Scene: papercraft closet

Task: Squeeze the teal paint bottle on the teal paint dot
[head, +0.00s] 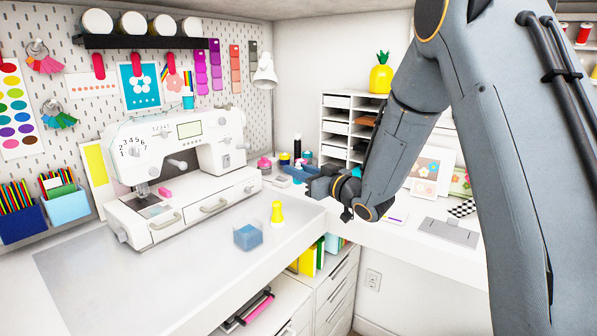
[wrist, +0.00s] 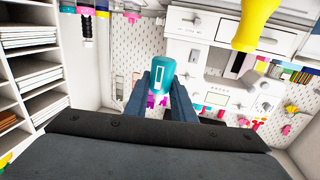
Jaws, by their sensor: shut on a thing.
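My gripper (head: 322,187) is at the end of my arm, over the right part of the desk. In the wrist view its two dark fingers (wrist: 164,82) are shut on a teal bottle (wrist: 161,66). The bottle shows a white label and sticks out past the fingertips; its lower part is hidden between them. In the head view the bottle is not clearly visible. A paint card (head: 14,112) with several coloured dots hangs on the pegboard at far left. I cannot tell for sure which dot is teal.
A white sewing machine (head: 180,150) stands on the left desk. A yellow bottle (head: 277,213) and a blue block (head: 247,236) stand near its front edge. Small paint pots (head: 284,158) and a shelf unit (head: 338,128) are at the back. The front left desktop is clear.

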